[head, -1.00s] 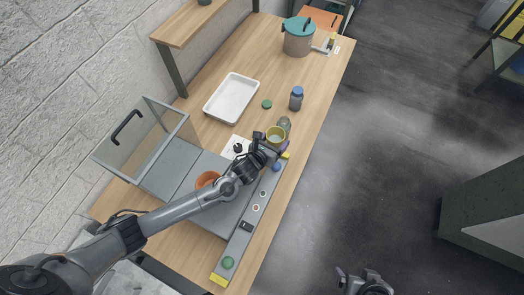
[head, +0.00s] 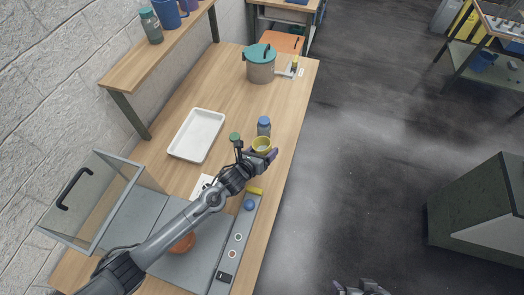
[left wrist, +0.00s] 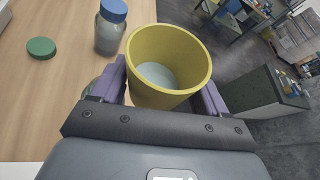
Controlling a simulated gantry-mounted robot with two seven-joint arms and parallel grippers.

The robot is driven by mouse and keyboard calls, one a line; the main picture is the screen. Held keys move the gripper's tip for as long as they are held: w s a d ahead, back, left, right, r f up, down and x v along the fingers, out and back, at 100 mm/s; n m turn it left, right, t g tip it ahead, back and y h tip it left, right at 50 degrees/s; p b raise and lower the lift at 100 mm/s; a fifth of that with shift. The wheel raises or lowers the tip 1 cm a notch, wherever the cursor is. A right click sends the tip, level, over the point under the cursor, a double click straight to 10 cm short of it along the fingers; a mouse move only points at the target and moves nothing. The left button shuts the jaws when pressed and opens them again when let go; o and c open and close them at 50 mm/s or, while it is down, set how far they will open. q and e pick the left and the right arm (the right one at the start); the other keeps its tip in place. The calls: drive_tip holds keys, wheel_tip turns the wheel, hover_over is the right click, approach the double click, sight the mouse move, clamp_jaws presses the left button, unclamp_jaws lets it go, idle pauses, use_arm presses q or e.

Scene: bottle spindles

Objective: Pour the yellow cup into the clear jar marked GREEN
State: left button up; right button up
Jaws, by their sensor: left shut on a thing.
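The yellow cup (head: 261,144) is held by my left gripper (head: 258,152) near the table's right edge. In the left wrist view the cup (left wrist: 160,95) stands between both purple fingers, its mouth open and roughly upright. A pale grey-white area shows at its bottom, perhaps contents. My left gripper is shut on it. The clear jar is mostly hidden by the gripper and cup; a glassy edge (left wrist: 94,87) shows left of the left finger in the left wrist view. No GREEN marking is readable. Part of my right gripper (head: 360,287) shows at the bottom edge of the head view.
A blue-capped bottle (head: 264,127) stands just behind the cup. A green lid (head: 234,137) lies to the left. A white tray (head: 197,134), a lidded pot (head: 260,66) and a grey panel with buttons (head: 236,245) share the table. Open floor lies right.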

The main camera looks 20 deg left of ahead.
use_arm(q)
drive_tip(key=shift+d+r+n+h, duration=0.35)
drive_tip(key=shift+n+h, duration=0.25)
drive_tip(key=shift+n, duration=0.2)
drive_tip(key=shift+d+n+h, duration=0.15)
drive_tip(key=shift+n+h, duration=0.55)
drive_tip(key=shift+n, duration=0.5)
drive_tip(key=n+h+b, duration=0.1)
drive_tip(key=n, duration=0.1)
drive_tip(key=shift+n+t+h, duration=0.4)
drive_tip(key=shift+a+f+n+h+b, duration=0.15)
drive_tip(key=shift+a+n+h+b, duration=0.2)
drive_tip(key=shift+n, duration=0.35)
drive_tip(key=shift+w+a+f+n+t+h+b, duration=0.1)
drive_tip(key=shift+a+f+n+t+h+b, duration=0.2)
drive_tip(key=shift+n+b, duration=0.6)
drive_tip(key=shift+a+f+n+t+h+b, duration=0.15)
drive_tip(key=shift+n+t+b, duration=0.15)
drive_tip(key=shift+n+b, duration=0.55)
drive_tip(key=shift+a+r+n+t+b, duration=0.2)
drive_tip(key=shift+a+n+t+b, duration=0.2)
drive_tip(key=shift+n, duration=0.45)
drive_tip(key=shift+w+a+r+n+t, duration=0.15)
drive_tip(key=shift+a+r+n+t, duration=0.15)
drive_tip(key=shift+n, duration=0.6)
